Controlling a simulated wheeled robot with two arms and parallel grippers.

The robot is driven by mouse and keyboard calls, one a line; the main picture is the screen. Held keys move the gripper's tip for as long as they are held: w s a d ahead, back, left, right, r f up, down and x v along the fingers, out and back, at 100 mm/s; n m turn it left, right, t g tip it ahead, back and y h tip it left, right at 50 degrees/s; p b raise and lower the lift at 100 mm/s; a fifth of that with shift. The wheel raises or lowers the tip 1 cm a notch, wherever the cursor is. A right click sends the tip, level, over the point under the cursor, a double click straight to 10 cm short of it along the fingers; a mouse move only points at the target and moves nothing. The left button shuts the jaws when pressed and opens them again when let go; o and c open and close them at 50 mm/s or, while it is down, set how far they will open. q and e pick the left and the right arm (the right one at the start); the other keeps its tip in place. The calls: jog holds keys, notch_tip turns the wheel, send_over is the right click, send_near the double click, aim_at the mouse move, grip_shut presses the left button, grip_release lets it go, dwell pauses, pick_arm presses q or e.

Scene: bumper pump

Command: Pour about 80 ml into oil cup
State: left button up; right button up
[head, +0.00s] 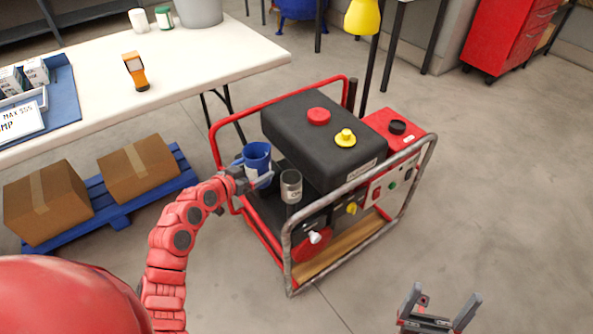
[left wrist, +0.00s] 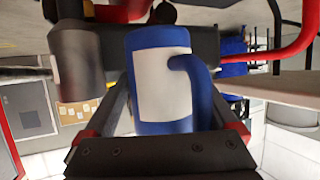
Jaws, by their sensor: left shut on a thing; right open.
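My left gripper (head: 262,180) is shut on a blue jug (head: 257,154) with a white label, beside the left side of the pump machine. The jug looks about upright in the head view. In the left wrist view the jug (left wrist: 160,80) fills the space between the fingers. The oil cup (head: 291,185), a grey metal cylinder with dark lettering, stands just right of the jug, and a small gap shows between them. The oil cup also shows in the left wrist view (left wrist: 78,62). The contents of both are not visible. My right gripper (head: 440,304) is open and empty at the bottom right.
The machine has a black tank (head: 300,130) with red and yellow caps inside a tubular frame (head: 430,165). A white table (head: 210,55) stands at the left. Cardboard boxes (head: 138,168) sit on a blue pallet. The floor at right is clear.

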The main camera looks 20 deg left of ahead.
aim_at(261, 164)
pick_arm(q)
jog(key=shift+s+r, duration=0.1)
jog(key=shift+s, duration=0.05)
jog(key=r+m+p, duration=0.1)
jog(key=p, duration=0.2)
jog(key=shift+d+y, duration=0.3)
jog(key=shift+d, duration=0.1)
jog(key=r+m+y+p, duration=0.1)
jog(key=r+p, duration=0.1)
jog(key=p, duration=0.3)
jog(key=d+r+m+y+p, duration=0.1)
jog(key=r+p, duration=0.1)
jog(key=p, duration=0.4)
jog(key=d+r+m+p, duration=0.1)
jog(key=r+m+p, duration=0.1)
jog(key=p, duration=0.4)
jog(key=shift+s+d+r+t+y, duration=0.2)
jog(key=shift+s+d+t+y, duration=0.1)
jog(key=shift+y, duration=0.1)
jog(key=shift+a+f, duration=0.15)
jog(key=shift+f, duration=0.55)
jog(key=shift+w+f+m+y+p, duration=0.1)
jog(key=shift+f+m+y+p, duration=0.05)
jog(key=shift+m+y+p, duration=0.4)
jog(key=shift+f+m+y, duration=0.35)
jog(key=shift+f+m, duration=0.15)
jog(key=shift+m, duration=0.05)
jog(key=shift+f+m+t+b, duration=0.15)
jog(key=shift+m+t+b, duration=0.35)
jog(key=shift+b, duration=0.6)
